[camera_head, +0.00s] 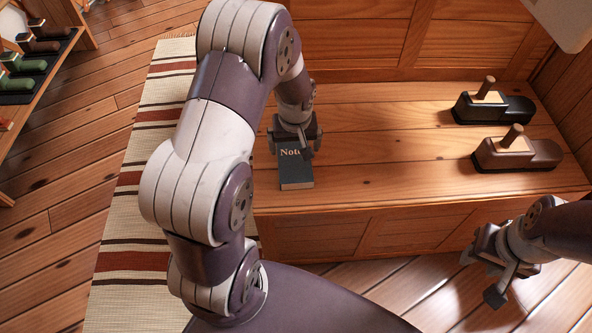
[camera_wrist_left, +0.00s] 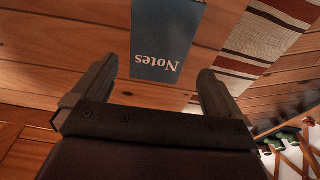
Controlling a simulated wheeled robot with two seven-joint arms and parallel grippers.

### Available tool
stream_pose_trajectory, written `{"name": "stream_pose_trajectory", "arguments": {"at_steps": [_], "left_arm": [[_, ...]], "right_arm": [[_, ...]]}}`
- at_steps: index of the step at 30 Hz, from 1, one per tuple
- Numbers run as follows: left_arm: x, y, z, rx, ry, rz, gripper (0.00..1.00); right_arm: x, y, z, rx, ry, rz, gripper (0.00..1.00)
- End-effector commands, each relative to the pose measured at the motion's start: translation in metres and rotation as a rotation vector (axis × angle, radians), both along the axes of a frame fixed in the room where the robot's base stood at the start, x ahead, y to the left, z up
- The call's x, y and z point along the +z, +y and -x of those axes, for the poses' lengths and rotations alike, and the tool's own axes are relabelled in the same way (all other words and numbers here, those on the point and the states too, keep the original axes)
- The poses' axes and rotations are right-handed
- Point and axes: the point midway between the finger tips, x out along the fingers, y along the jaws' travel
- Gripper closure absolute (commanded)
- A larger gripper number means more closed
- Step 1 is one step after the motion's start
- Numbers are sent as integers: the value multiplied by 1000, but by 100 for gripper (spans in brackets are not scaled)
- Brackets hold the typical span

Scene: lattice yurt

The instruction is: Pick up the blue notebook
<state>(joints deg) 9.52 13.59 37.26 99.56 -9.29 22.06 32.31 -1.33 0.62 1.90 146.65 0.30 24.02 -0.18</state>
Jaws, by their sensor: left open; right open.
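The blue notebook (camera_head: 296,170), a dark cover with "Notes" lettering, lies on the wooden bench (camera_head: 380,150) near its left end. It also shows in the left wrist view (camera_wrist_left: 165,40), at the top middle, with its lettering upside down. My left gripper (camera_head: 294,146) is open over the far part of the notebook and hides some of it. In the left wrist view its two fingers (camera_wrist_left: 158,85) stand apart, one to each side of the notebook's lettered end. I cannot tell whether they touch it. My right gripper (camera_head: 484,276) is open and empty at the lower right, in front of the bench.
A black plane-like tool (camera_head: 510,108) and a brown one (camera_head: 530,154) stand at the bench's right. The bench between them and the notebook is clear. A striped rug (camera_head: 120,235) lies left of the bench. A shelf (camera_head: 50,85) with several tools is at the upper left.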

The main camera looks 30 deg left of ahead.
Motion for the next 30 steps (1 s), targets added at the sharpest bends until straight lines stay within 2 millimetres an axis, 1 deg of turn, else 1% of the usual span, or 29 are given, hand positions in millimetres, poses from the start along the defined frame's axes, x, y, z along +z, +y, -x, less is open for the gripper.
{"name": "stream_pose_trajectory", "arguments": {"at_steps": [1, 5, 7, 11, 13, 15, 20, 23, 24, 25, 30], "left_arm": [[-11, 1, -1, 0, 0, 0, 0], [-20, 1, -2, 0, 0, 0, 0], [-29, 1, -3, -1, 0, 0, 0], [-56, 2, -5, -2, 0, 0, 0], [-67, 3, -6, -2, 1, 0, 0], [-70, 3, -7, -2, -1, 0, 0], [-67, 3, -7, -2, -2, -1, 0], [-67, 3, -7, -2, -1, 0, 29], [-67, 3, -7, -2, -1, 0, 42], [-67, 3, -7, -2, -1, 0, 49], [-67, 3, -8, -2, -3, 0, 49]], "right_arm": [[-6, 0, 0, 0, 0, 0, 57], [-10, 0, 0, 0, 0, 0, 57], [-16, 0, 0, 0, 0, 0, 57], [-33, 0, 0, 0, 0, 0, 57], [-37, 0, 0, 0, 1, 0, 57], [-37, 0, 0, 0, 1, 0, 57], [-35, 0, 0, 0, 0, 0, 57], [-35, 0, 0, 0, 0, 0, 57], [-35, 0, 0, 0, 0, 0, 57], [-35, 0, 0, 0, 0, 0, 57], [-35, 0, 0, 0, 0, 0, 57]]}}
